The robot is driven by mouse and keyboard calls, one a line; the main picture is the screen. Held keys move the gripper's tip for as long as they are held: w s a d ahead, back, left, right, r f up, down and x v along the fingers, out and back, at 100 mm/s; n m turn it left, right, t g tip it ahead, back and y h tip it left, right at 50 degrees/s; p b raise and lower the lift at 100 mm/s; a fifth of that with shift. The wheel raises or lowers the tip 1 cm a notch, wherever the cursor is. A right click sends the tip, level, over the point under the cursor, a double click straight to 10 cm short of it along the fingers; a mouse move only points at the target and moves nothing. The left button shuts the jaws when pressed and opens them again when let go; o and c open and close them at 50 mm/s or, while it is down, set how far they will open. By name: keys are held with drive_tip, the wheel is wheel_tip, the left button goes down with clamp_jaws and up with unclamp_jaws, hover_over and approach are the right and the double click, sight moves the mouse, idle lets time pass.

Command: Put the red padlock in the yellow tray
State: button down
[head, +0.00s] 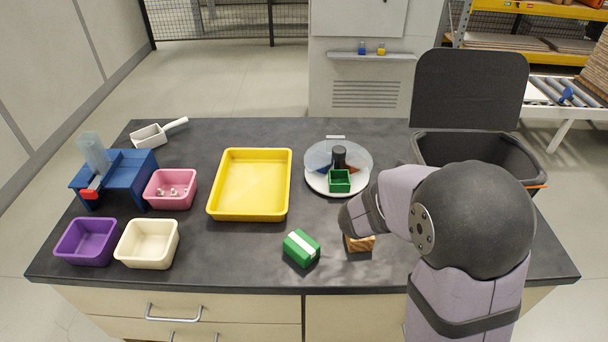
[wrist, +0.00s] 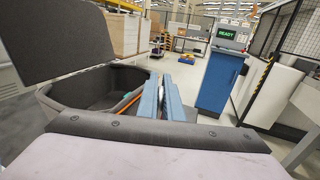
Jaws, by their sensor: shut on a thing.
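The yellow tray (head: 250,213) lies flat and empty on the dark worktop, left of centre in the head view. My gripper (wrist: 161,82) shows as two blue fingers close together in the wrist view, with only a narrow gap between them. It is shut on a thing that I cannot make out. In the head view my forearm hides the fingers, right of the tray. I cannot pick out the red padlock in either view.
A green-and-white block (head: 301,249) and a partly hidden wooden block (head: 361,244) lie near the front. A round turntable (head: 318,184) with a green box (head: 340,181) stands right of the tray. Several small bins stand left. An open black bin (head: 490,150) stands right.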

drive_tip(key=w+a+f+n+t+y+b, duration=0.25)
drive_tip(key=w+a+t, duration=0.25)
drive_tip(key=w+a, duration=0.5)
drive_tip(key=n+t+y+b, duration=0.65)
drive_tip(key=n+y, duration=0.55)
drive_tip(key=y, duration=0.3)
hover_over(256, 177)
drive_tip(key=f, duration=0.2)
drive_tip(key=shift+h, duration=0.25)
drive_tip(key=shift+f+p, duration=0.7)
drive_tip(key=shift+f, duration=4.4)
drive_tip(key=shift+f, duration=0.2)
drive_tip(key=c, duration=1.9)
unclamp_jaws()
